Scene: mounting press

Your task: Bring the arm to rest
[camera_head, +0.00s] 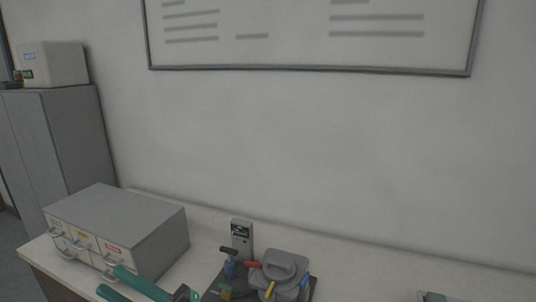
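I cannot make out my gripper in the head view. The mounting press (282,268) stands on the bench at the bottom of the picture. It has a grey rounded lid, with a red handle and a yellow handle beside it. A grey upright panel (242,238) with a small dark label stands just behind it. The lower part of the press is cut off by the bottom edge.
A grey drawer cabinet (125,220) stands on the bench (365,265) at left. Two green bars (140,284) show at the bottom edge; I cannot tell what they belong to. A tall grey locker (55,135) bears a white box (52,64). Bench right of the press looks mostly clear.

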